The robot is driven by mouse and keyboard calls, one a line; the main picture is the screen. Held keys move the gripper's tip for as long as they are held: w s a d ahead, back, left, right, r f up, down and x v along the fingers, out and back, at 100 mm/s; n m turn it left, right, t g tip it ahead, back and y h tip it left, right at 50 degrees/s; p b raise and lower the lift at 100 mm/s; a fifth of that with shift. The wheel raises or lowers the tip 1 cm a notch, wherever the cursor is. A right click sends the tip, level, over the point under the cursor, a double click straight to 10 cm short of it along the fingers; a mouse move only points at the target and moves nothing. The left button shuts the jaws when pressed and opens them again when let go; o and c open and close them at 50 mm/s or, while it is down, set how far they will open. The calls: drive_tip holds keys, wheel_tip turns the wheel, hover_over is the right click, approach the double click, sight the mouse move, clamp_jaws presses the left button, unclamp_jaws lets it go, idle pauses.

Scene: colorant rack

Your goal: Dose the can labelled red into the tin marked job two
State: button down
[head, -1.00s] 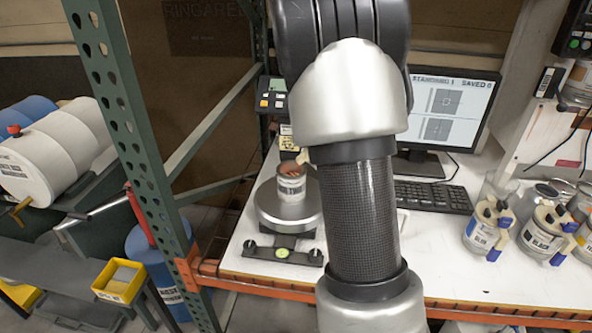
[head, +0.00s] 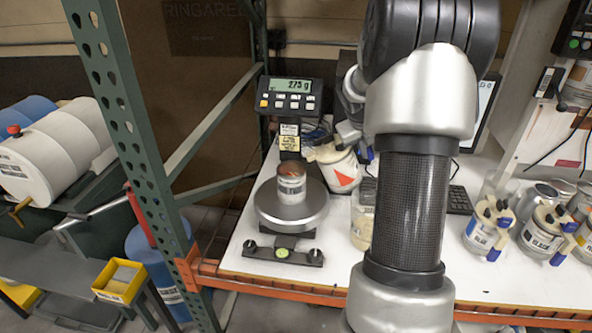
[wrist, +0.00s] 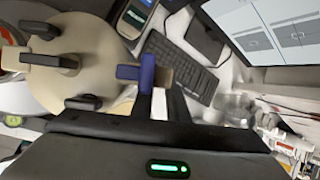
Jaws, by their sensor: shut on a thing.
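A small open tin (head: 291,185) stands upright on the round pan of the scale (head: 290,215), with red-orange colour inside; its label is too small to read. My gripper (wrist: 150,95) is shut on the blue handle (wrist: 135,73) of a white can (head: 338,178) with an orange-red triangle on its side. The can is off the bench, right of and behind the tin, apart from it, and looks slightly tilted. In the wrist view its cream lid (wrist: 85,65) with black knobs fills the left. My arm hides part of the can's surroundings in the head view.
The scale's display (head: 292,86) seems to read 275 g. A jar (head: 363,215) stands right of the scale. Several blue-handled cans (head: 487,230) stand at the right. A keyboard (wrist: 180,65) and monitor (wrist: 275,35) are behind my arm. A green rack post (head: 135,150) stands at left.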

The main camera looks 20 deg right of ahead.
drive_tip(key=shift+s+d+f+y, duration=0.1)
drive_tip(key=shift+d+f+y, duration=0.2)
drive_tip(key=shift+d+y, duration=0.35)
drive_tip(key=shift+s+d+r, duration=0.1)
drive_tip(key=shift+d+r, duration=0.1)
drive_tip(key=shift+d, duration=0.05)
drive_tip(key=shift+f+m, duration=0.15)
drive_tip(key=shift+m, duration=0.15)
drive_tip(key=shift+d+t+y, duration=0.3)
drive_tip(key=shift+y, duration=0.25)
drive_tip(key=shift+s+d+f+y, duration=0.1)
drive_tip(key=shift+d+f+y, duration=0.2)
drive_tip(key=shift+f+y, duration=0.25)
drive_tip(key=shift+s+d+f+y, duration=0.1)
drive_tip(key=shift+d+f+y, duration=0.2)
drive_tip(key=shift+f, duration=0.45)
drive_tip(key=shift+r, duration=2.45)
